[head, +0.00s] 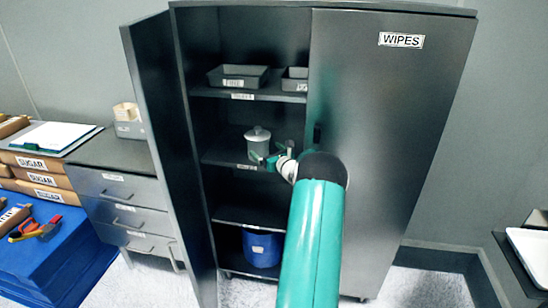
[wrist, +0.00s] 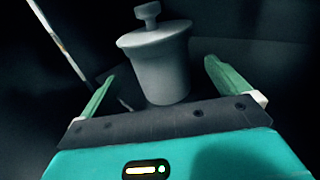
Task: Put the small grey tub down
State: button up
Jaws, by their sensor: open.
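The small grey tub (head: 257,142) has a lid with a knob and stands upright on the middle shelf (head: 222,158) of the dark cabinet. My gripper (head: 268,160) is at the front of this shelf, right at the tub. In the wrist view the tub (wrist: 160,65) is between the two green fingers of my gripper (wrist: 158,82), with a gap on both sides. The fingers are open and apart from the tub. The tub's base is partly hidden behind the gripper's edge in the wrist view.
The cabinet's left door (head: 165,150) stands open and its right door (head: 390,150), labelled WIPES, is shut. Grey trays (head: 238,78) sit on the shelf above. A blue bucket (head: 262,248) stands at the bottom. A drawer unit (head: 125,200) is to the left.

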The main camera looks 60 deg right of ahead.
jog(key=v, duration=0.5)
dwell(0.3)
